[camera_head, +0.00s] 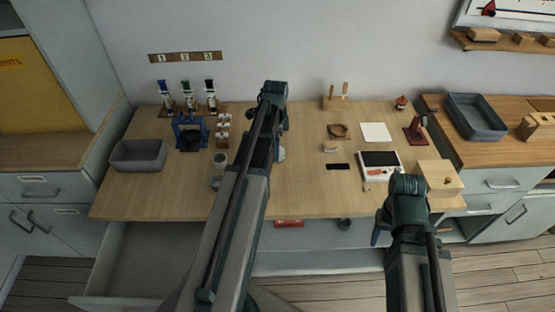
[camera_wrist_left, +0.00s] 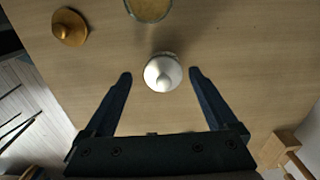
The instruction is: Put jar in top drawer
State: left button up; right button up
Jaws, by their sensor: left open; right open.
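A white round lidded thing with a knob (camera_wrist_left: 163,73), perhaps the jar, is seen from above in the left wrist view. It stands on the wooden desk between the fingertips of my left gripper (camera_wrist_left: 160,76), which is open, with a gap on both sides. In the head view my left arm hides most of this spot. An open, empty-looking drawer (camera_head: 143,262) juts out below the desk's left side. My right gripper (camera_head: 379,232) is partly hidden by its own arm, low at the desk's front edge, holding nothing that I can see.
A glass vessel (camera_wrist_left: 149,8) and a golden knobbed lid (camera_wrist_left: 70,28) are near in the left wrist view. A grey bin (camera_head: 138,155) stands at the desk's left. A white scale (camera_head: 380,164) and a wooden box (camera_head: 440,177) stand at the right.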

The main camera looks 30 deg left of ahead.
pick_arm(q)
jog(key=f+b, duration=0.3)
jog(key=f, duration=0.1)
jog(key=shift+w+d+f, duration=0.1)
jog(key=shift+w, duration=0.25)
grip_shut()
